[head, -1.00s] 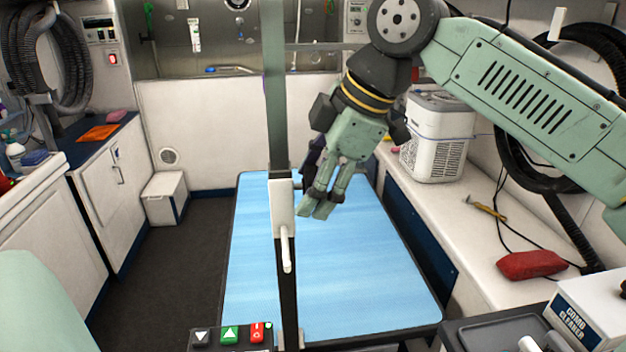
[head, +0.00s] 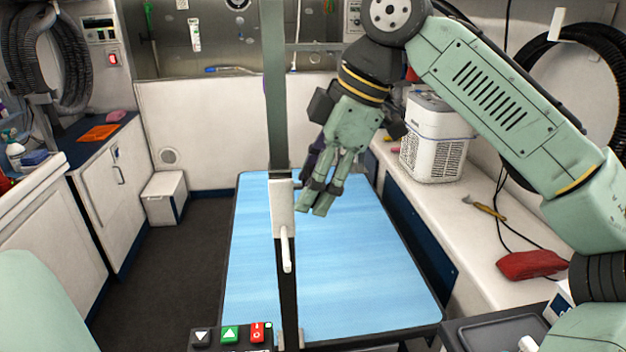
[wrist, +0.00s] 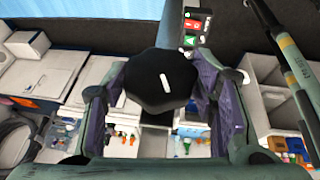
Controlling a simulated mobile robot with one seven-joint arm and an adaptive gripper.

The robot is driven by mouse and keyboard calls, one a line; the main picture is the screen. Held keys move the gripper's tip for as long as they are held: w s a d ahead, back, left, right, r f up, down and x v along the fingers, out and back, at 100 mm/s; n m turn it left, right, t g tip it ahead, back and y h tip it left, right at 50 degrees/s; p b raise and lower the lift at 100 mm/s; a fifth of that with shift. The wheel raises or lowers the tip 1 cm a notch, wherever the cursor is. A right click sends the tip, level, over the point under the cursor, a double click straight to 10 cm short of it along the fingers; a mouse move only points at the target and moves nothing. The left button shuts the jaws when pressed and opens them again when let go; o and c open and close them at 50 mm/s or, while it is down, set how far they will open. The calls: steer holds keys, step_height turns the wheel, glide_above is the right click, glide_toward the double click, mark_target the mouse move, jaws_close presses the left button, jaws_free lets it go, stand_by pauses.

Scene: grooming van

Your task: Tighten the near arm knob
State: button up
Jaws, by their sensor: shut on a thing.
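The black lobed knob (wrist: 158,88) fills the middle of the wrist view, with a short white mark on its face that is tilted slightly from upright. My gripper (wrist: 163,78) is shut on it, with a purple-lined finger on each side. In the head view my gripper (head: 318,198) is just right of the white clamp block (head: 283,212) on the upright grooming arm post (head: 275,100). The fingers hide most or all of the knob there. A white lever (head: 287,252) hangs down from the block.
The blue grooming table (head: 350,280) lies clear below. A button box (head: 232,336) sits at its near edge. The right bench holds a white crate-like unit (head: 433,150), a brush (head: 484,207) and a red pouch (head: 531,265). Dark floor (head: 190,260) is free at left.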

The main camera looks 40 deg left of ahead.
steer(key=g+h, duration=0.1)
steer(key=h, duration=0.1)
steer(key=m+g+h, duration=0.1)
steer(key=g, duration=0.1)
steer(key=shift+w+a+h, duration=0.15)
steer(key=shift+h, duration=0.25)
steer(key=shift+g, duration=0.4)
steer(key=o, duration=1.2)
steer(key=shift+c, duration=0.2)
steer(key=shift+t, duration=0.3)
